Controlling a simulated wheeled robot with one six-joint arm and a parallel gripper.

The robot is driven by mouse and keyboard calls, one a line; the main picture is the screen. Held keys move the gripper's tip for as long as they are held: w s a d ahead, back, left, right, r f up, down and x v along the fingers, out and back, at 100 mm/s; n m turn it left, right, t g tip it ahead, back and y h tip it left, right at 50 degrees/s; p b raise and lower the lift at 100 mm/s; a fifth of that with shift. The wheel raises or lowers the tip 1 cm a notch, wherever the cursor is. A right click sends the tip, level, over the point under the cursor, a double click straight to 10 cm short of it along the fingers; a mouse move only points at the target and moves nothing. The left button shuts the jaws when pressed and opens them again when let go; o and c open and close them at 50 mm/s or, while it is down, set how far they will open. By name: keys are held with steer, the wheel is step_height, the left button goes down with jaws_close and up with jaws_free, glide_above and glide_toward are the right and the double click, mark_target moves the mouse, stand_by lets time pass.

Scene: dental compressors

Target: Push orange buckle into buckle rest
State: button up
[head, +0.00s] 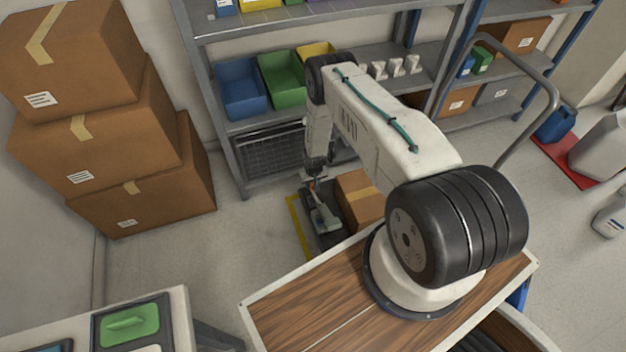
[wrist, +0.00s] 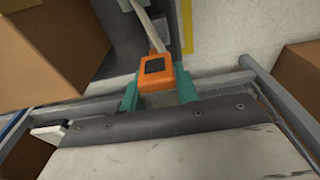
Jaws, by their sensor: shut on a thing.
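The orange buckle (wrist: 158,72) has a dark square face and sits between the teal fingers of my gripper (wrist: 158,90) in the wrist view. The fingers are shut on its sides. A pale strap (wrist: 148,25) runs from the buckle toward the top of the picture. In the head view my gripper (head: 313,183) is low, at the end of the downward-reaching arm, above a dark grey low platform (head: 327,240). The buckle is too small to make out clearly there. I cannot pick out the buckle rest in either view.
A cardboard box (head: 358,200) stands close right of my gripper. Stacked boxes (head: 150,190) stand at the left. A metal shelf (head: 245,170) with coloured bins is behind. A wooden-topped surface (head: 310,300) is in front. Yellow tape (head: 298,225) marks the floor; clear floor lies left of it.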

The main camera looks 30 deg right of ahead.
steer(key=shift+f, duration=4.1)
steer(key=shift+c, duration=0.5)
steer(key=shift+s+f, duration=0.2)
steer(key=shift+f, duration=0.75)
jaws_close()
steer(key=o, duration=1.2)
jaws_free()
steer(key=shift+f, duration=0.1)
steer(key=shift+w, duration=0.1)
steer(key=shift+r, duration=0.25)
steer(key=r, duration=0.5)
steer(key=s+r, duration=0.1)
steer(key=r, duration=0.1)
steer(key=shift+a+r, duration=0.1)
steer(key=shift+r, duration=0.1)
